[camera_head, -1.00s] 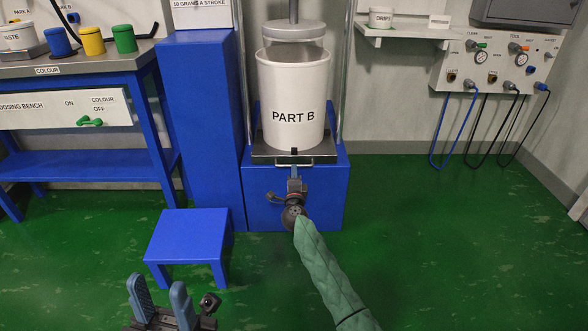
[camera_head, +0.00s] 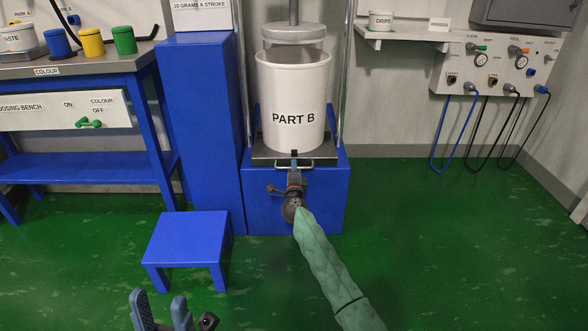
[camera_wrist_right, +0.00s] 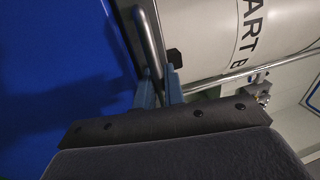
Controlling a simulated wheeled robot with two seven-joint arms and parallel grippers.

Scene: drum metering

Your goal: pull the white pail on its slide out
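The white pail (camera_head: 293,88), marked PART B, stands upright on a grey slide plate (camera_head: 262,155) over a blue base (camera_head: 265,190). It also shows at the upper right of the right wrist view (camera_wrist_right: 220,35). The slide's bar handle (camera_head: 277,164) is at the plate's front edge. My right gripper (camera_head: 294,165) is at this handle. In the right wrist view its fingers (camera_wrist_right: 160,88) are close together on both sides of the handle bar (camera_wrist_right: 148,42), with little gap. My left gripper (camera_head: 159,312) is open and empty at the bottom edge, partly cut off.
A grey round plate (camera_head: 293,33) on a rod hangs above the pail, between upright posts. A tall blue cabinet (camera_head: 197,120) stands left of it and a low blue stool (camera_head: 187,235) front left. The green floor (camera_head: 440,250) is clear on the right.

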